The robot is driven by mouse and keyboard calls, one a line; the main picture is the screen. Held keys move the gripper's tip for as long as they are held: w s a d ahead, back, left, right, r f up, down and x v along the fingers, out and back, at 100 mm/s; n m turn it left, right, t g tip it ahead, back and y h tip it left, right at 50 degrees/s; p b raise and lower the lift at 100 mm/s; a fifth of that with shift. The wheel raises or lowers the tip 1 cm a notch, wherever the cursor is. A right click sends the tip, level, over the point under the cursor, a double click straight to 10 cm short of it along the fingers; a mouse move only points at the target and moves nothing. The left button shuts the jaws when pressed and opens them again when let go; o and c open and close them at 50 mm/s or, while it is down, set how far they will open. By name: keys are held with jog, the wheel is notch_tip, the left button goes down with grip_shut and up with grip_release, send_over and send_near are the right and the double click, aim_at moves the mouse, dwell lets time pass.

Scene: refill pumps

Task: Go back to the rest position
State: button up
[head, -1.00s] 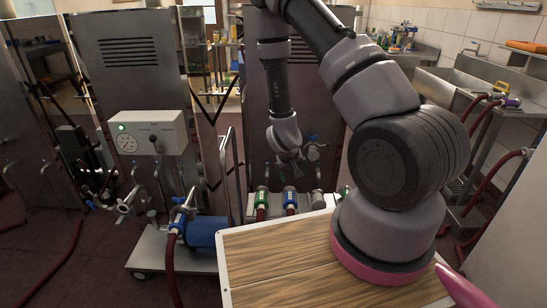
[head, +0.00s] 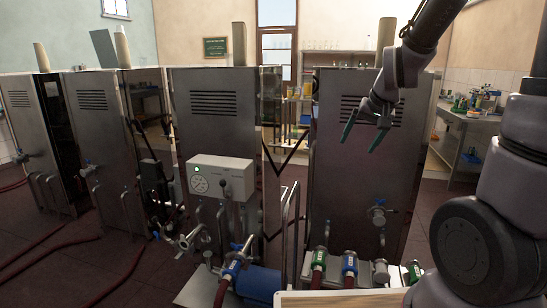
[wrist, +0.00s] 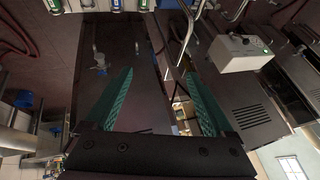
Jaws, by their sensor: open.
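My gripper (head: 363,130) is raised in front of the upper part of a tall steel cabinet (head: 340,190) in the head view. Its two green fingers are spread apart with nothing between them. In the wrist view the green fingers of my gripper (wrist: 155,105) also stand wide apart and empty. The arm reaches in from the upper right of the head view. The gripper touches nothing that I can see.
A control box with a gauge (head: 222,176) is on the cabinet left of centre. A blue pump (head: 258,281) and several hose couplings, one green (head: 318,258) and one blue (head: 350,263), stand low in front. Dark red hoses (head: 105,290) lie on the left floor.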

jog(key=s+d+r+m+t, duration=0.1)
jog(key=s+r, duration=1.2)
jog(key=s, duration=0.4)
jog(key=shift+d, duration=0.2)
